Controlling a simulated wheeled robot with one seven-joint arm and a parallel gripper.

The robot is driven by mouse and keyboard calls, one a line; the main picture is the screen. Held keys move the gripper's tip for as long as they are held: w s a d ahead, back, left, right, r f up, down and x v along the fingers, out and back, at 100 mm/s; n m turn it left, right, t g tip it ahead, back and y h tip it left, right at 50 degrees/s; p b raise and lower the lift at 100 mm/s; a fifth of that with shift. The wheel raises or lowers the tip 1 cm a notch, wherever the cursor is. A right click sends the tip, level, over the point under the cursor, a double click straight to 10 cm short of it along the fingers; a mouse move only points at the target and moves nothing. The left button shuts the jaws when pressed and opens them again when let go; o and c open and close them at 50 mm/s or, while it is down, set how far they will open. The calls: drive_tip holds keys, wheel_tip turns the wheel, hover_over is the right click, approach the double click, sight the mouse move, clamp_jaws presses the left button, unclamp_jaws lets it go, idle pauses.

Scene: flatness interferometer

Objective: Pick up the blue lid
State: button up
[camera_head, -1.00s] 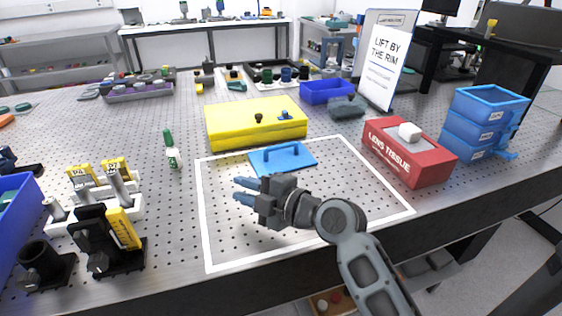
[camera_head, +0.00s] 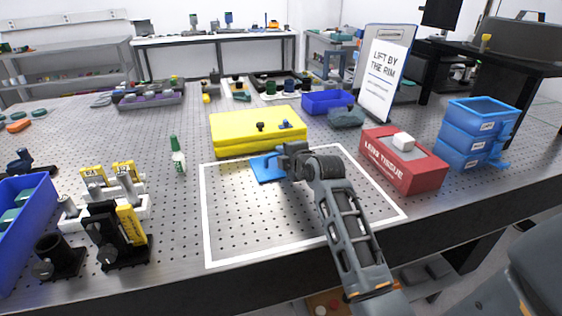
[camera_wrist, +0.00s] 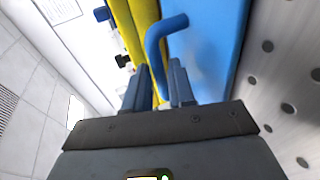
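In the wrist view the lid (camera_wrist: 215,45) is a flat blue plate with a bent blue handle (camera_wrist: 158,40). My gripper (camera_wrist: 160,72) is open there, its two fingers apart. The near end of the handle appears in line with the gap between the fingertips. I cannot tell whether either finger touches it.
The yellow box (camera_head: 240,130) stands just behind the lid. The red lens tissue box (camera_head: 405,170) is to the right, with stacked blue bins (camera_head: 470,140) beyond. A green-capped bottle (camera_head: 177,155) stands left of the outline. The front of the outlined area is clear.

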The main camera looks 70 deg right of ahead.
drive_tip(key=shift+x, duration=0.95)
clamp_jaws()
